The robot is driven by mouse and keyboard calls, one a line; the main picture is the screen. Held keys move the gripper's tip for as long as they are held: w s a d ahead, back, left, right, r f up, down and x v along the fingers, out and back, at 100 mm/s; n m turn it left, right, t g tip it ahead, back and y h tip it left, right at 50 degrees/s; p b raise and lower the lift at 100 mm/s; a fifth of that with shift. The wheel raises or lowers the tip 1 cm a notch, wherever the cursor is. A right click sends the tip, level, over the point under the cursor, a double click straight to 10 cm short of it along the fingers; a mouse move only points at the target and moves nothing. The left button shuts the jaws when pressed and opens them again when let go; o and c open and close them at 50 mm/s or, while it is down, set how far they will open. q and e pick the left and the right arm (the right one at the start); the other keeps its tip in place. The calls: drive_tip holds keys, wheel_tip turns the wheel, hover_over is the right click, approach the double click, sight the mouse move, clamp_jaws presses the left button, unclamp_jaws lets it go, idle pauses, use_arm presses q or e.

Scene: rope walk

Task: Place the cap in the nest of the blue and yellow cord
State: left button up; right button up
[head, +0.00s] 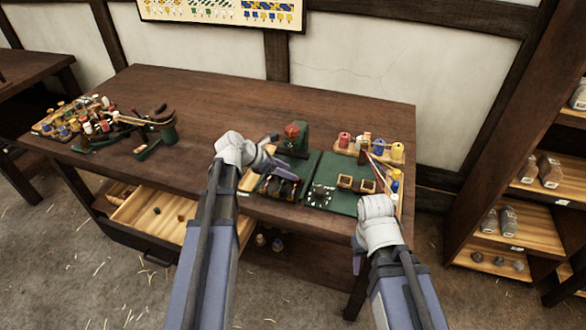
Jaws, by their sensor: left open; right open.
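A green mat (341,204) lies at the right front of the workbench. I cannot tell which piece is the cap or which holder is the nest of the blue and yellow cord; cord colours are too small to read. My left gripper (274,152) is open and empty, above the bench left of the mat, beside a dark device (281,184). My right gripper (358,252) is open at the bench's front right edge, its fingers mostly hidden by its wrist.
A green stand with a red top (292,135) is behind the mat. Red, blue and yellow spools (368,148) stand at the back right. A spool rack and green clamp device (160,130) are at the left. A drawer (150,213) is open below. The bench's middle (220,100) is clear.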

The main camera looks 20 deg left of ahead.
use_arm(q)
drive_tip(key=p+v, duration=0.5)
drive_tip(key=v, duration=0.3)
drive_tip(key=s+d+f+m+g+y, duration=0.3)
drive_tip(key=s+d+m, duration=0.6)
drive_tip(key=m, duration=0.6)
drive_tip(key=s+d+f+m+g+y, duration=0.3)
drive_tip(key=s+d+m, duration=0.6)
drive_tip(key=m, duration=0.6)
drive_tip(key=shift+d+y, duration=1)
drive_tip(key=shift+d, duration=0.15)
drive_tip(key=shift+a, duration=0.1)
